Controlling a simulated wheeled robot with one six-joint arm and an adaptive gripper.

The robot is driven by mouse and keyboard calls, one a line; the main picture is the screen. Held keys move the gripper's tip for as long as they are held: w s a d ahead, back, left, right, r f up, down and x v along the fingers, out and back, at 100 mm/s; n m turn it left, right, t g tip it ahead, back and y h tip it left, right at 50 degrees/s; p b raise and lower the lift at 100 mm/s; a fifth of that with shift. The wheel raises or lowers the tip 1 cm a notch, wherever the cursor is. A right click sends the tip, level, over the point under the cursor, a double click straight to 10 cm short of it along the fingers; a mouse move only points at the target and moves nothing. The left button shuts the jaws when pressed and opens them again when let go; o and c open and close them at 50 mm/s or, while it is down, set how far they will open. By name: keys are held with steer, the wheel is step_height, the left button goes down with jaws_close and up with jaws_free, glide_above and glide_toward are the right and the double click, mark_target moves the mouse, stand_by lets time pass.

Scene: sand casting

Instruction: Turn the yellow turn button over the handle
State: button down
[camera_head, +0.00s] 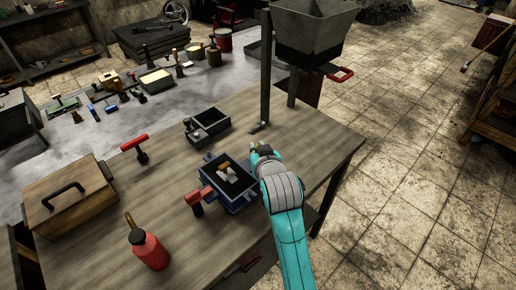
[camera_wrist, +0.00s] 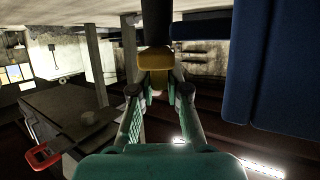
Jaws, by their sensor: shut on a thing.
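A yellow piece, which looks like the turn button (camera_wrist: 155,58), sits between my fingertips in the wrist view. My gripper (camera_wrist: 157,74) is shut on it, and the fingers cover part of it. A dark handle-like part (camera_wrist: 155,22) lies directly beyond the yellow piece; whether the button crosses it, I cannot tell. A blue wall (camera_wrist: 282,65) fills the right of the wrist view. In the head view, my gripper (camera_head: 255,149) is at the far right corner of a blue box (camera_head: 243,206) with dark filling. My arm hides that side of the box.
On the wooden table (camera_head: 185,240) are a black two-part tray (camera_head: 208,124), a red-handled tool (camera_head: 136,145), a red bottle (camera_head: 149,250) and a wooden case (camera_head: 70,198). A hopper on posts (camera_head: 313,30) stands behind. The floor at right is largely clear.

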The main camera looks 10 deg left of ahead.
steer(key=c, duration=1.2)
jaws_free()
steer(key=shift+o, duration=0.2)
steer(key=v, duration=1.2)
